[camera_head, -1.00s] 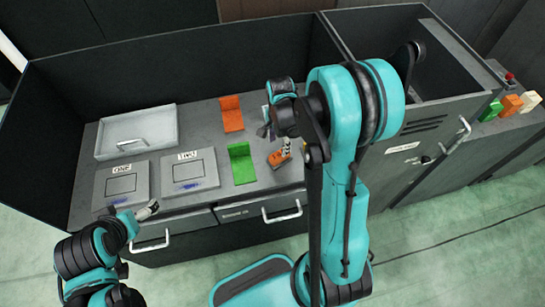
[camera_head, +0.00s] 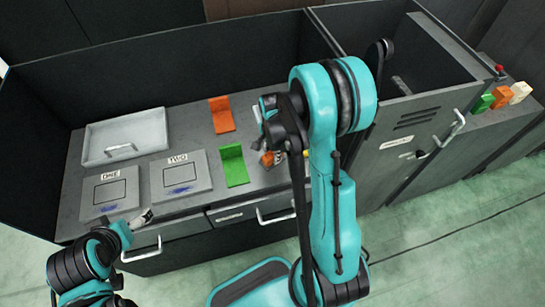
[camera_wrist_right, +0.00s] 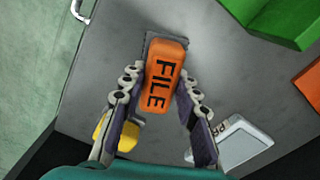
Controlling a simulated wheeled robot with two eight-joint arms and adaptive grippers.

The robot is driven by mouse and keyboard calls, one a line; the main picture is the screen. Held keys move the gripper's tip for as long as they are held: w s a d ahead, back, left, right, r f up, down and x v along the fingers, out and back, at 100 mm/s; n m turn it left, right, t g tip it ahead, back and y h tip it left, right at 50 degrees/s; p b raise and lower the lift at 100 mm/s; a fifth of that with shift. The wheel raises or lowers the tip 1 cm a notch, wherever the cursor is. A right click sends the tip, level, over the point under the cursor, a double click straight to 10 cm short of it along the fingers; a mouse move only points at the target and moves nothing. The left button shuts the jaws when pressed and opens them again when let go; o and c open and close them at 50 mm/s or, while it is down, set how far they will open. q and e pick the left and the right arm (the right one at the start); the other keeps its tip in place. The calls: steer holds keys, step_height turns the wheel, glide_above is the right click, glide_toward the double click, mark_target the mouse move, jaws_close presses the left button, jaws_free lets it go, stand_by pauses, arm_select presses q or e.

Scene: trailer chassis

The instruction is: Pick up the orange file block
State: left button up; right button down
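The orange file block (camera_wrist_right: 163,78), marked FILE in dark letters, lies on the grey worktop in the right wrist view. My right gripper (camera_wrist_right: 162,84) has its fingers spread on either side of the block. It looks open; I cannot tell whether a finger touches it. In the head view a small orange part of the block (camera_head: 267,158) shows beside my right arm, which hides most of the right gripper. My left gripper (camera_head: 142,218) is at the front edge of the worktop, far from the block; its fingers are too small to read.
A green bracket (camera_head: 234,168) and an orange bracket (camera_head: 222,115) stand left of the block. A yellow object (camera_wrist_right: 116,130) and a pale device (camera_wrist_right: 235,143) lie near the right gripper. A tray (camera_head: 124,138) and two labelled panels are further left. A cabinet (camera_head: 420,125) stands to the right.

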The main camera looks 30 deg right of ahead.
steer(key=shift+r, duration=0.55)
step_height(320, 180, up, 3)
steer(key=shift+f+p, duration=0.1)
steer(key=shift+p, duration=0.8)
steer(key=s+d+r+p, duration=0.3)
steer(key=s+d+r, duration=0.2)
steer(key=s, duration=0.5)
step_height(320, 180, up, 2)
steer(key=shift+s+d+r, duration=0.1)
steer(key=shift+s+d, duration=0.1)
